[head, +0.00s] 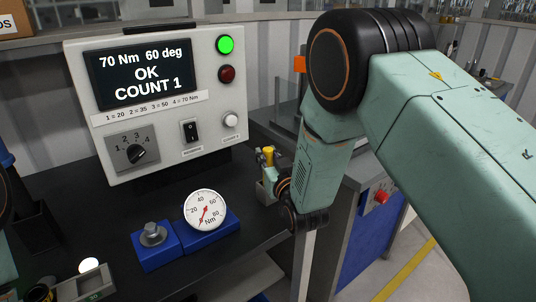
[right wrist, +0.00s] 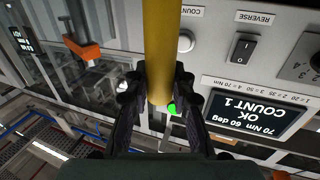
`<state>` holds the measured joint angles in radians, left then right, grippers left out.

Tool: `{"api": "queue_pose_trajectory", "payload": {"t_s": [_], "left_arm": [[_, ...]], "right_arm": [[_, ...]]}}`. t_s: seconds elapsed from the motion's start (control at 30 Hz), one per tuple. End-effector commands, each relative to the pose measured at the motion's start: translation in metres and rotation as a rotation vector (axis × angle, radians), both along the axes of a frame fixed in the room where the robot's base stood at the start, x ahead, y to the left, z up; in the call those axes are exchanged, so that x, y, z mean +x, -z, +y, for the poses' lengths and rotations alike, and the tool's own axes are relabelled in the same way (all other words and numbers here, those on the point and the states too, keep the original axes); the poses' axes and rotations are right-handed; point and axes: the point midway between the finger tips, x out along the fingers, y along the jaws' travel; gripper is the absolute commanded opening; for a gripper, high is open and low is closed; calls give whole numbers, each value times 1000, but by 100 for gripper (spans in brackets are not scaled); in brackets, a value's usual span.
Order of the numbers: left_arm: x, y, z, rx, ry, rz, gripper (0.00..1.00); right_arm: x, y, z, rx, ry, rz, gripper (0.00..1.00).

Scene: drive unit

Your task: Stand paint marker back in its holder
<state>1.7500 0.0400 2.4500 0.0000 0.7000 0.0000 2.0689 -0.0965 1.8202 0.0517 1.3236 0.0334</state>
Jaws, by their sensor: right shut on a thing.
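The yellow paint marker (right wrist: 159,40) is between the two black fingers of my right gripper (right wrist: 160,85) in the right wrist view. The fingers press on it from both sides near one end; the rest runs out of the top of that picture. In the head view a small yellow piece of the marker (head: 269,153) shows beside my right wrist, near the bench's right edge. A small grey-green block (head: 268,188) stands below it; I cannot tell if it is the holder or whether the marker touches it. My left gripper is not clearly visible.
A control box (head: 170,100) reading OK, COUNT 1 with a lit green lamp (head: 225,44) stands behind. A dial gauge (head: 206,210) and a bolt on a blue block (head: 153,236) sit in front. A black open bin (head: 38,228) is at left. Dark bench top lies between.

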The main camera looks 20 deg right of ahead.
Motion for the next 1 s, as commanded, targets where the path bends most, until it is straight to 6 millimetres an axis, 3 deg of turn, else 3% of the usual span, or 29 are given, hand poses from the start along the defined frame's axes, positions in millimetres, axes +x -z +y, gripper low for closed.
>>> {"api": "queue_pose_trajectory", "payload": {"t_s": [0.1,0.33,0.37,0.63,1.0], "left_arm": [[0,7,0,0,0,0,60],[0,6,0,0,0,0,60],[0,6,0,0,0,0,60],[0,6,0,0,0,0,60],[0,6,0,0,0,0,60]], "right_arm": [[0,8,0,0,0,0,0],[0,7,0,0,0,-1,0],[0,7,0,0,0,-1,26],[0,7,0,0,0,0,49],[-3,8,0,0,0,1,50]]}}
